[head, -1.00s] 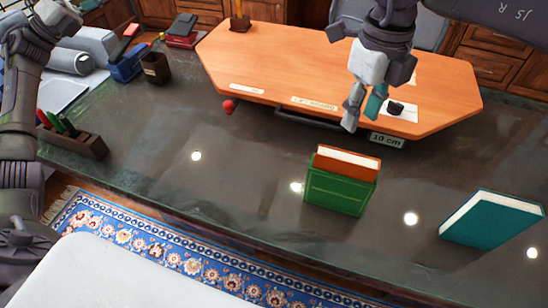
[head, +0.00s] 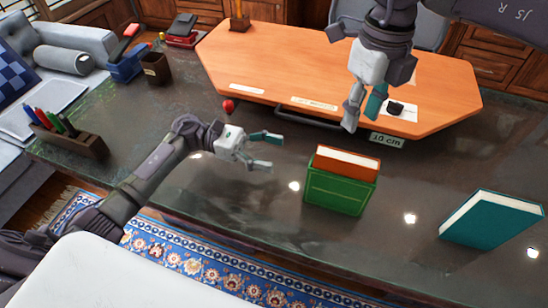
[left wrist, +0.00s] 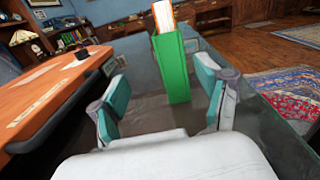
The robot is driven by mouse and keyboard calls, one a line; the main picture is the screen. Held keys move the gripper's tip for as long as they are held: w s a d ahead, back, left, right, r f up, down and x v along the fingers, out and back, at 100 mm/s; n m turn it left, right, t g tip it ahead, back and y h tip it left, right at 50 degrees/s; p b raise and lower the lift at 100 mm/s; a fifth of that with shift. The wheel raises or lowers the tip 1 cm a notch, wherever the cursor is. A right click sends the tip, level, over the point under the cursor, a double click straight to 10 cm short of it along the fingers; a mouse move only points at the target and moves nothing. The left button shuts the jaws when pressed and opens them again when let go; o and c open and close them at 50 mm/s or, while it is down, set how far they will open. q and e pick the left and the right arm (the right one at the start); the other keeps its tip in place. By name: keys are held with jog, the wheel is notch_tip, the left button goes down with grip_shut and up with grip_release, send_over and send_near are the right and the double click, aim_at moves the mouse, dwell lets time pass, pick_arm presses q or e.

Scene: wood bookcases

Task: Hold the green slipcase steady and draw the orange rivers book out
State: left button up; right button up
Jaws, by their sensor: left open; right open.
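The green slipcase (head: 339,193) stands upright on the dark table, with the orange rivers book (head: 347,162) in it, its orange edge and white pages showing above the top. My left gripper (head: 268,152) is open and empty, to the left of the slipcase and apart from it. In the left wrist view the slipcase (left wrist: 173,68) and the book (left wrist: 163,17) stand ahead, between the open fingers in the picture. My right gripper (head: 363,108) is open and points down above the near edge of the orange board, behind the slipcase.
A teal book (head: 490,220) stands at the right. A pen holder (head: 70,143) is at the far left. The table between is clear.

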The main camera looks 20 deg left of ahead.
aim_at(334, 176)
pick_arm(q)
jog(key=shift+m+g, duration=0.3)
jog(key=shift+m, duration=0.2)
jog(key=d, duration=1)
jog(key=s+d, duration=0.1)
jog(key=d, duration=0.4)
jog(key=shift+d+f, duration=0.15)
jog(key=shift+f, duration=0.25)
jog(key=c, duration=1.3)
pick_arm(e)
jog(key=o, duration=0.3)
jog(key=f+n, duration=0.2)
jog(key=f, duration=0.2)
jog(key=f+n, duration=0.3)
jog(key=f, duration=0.1)
jog(key=d+f+n, duration=0.1)
jog(key=f+n, duration=0.1)
jog(key=f, duration=0.1)
jog(key=shift+f, duration=0.4)
